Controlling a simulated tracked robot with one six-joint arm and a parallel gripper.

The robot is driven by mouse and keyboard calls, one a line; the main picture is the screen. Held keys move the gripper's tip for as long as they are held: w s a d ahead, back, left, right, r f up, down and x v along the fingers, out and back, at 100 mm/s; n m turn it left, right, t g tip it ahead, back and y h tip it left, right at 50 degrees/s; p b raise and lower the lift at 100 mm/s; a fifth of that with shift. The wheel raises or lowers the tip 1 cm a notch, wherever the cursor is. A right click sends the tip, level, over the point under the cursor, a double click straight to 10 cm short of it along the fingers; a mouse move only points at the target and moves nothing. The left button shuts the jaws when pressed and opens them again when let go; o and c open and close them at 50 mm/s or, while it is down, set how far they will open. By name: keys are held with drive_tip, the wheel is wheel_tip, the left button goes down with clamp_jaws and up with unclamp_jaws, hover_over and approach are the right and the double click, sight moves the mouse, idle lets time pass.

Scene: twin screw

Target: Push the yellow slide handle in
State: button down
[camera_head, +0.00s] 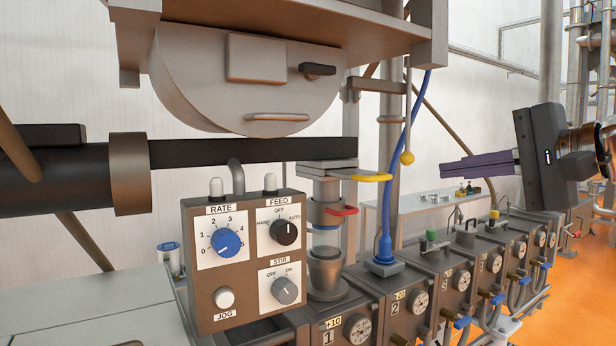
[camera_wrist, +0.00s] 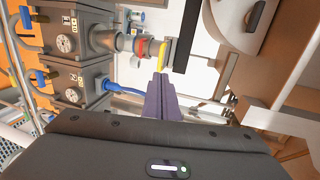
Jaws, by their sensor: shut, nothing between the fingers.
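The yellow slide handle (camera_head: 371,177) sticks out to the right from a flat grey slide plate under the black barrel in the head view. In the wrist view the yellow handle (camera_wrist: 164,54) shows just beyond my fingertips. My gripper (camera_head: 442,168) is shut and empty, with purple fingers pointing left toward the handle. In the head view a gap shows between the fingertips and the handle. In the wrist view my gripper (camera_wrist: 160,77) lines up closely with the handle's end; whether they touch is hard to tell there.
A blue hose (camera_head: 389,150) and a hanging yellow ball (camera_head: 407,158) are between handle and gripper in the picture. A control box (camera_head: 240,262) stands at left. Heater blocks with gauges (camera_head: 418,302) run below.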

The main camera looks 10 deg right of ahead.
sight(382, 179)
drive_tip(key=x, duration=1.3)
drive_tip(key=shift+w+a+f, duration=0.1)
drive_tip(key=shift+w+a, duration=0.05)
drive_tip(key=shift+a, duration=0.05)
drive_tip(key=shift+w+d, duration=0.1)
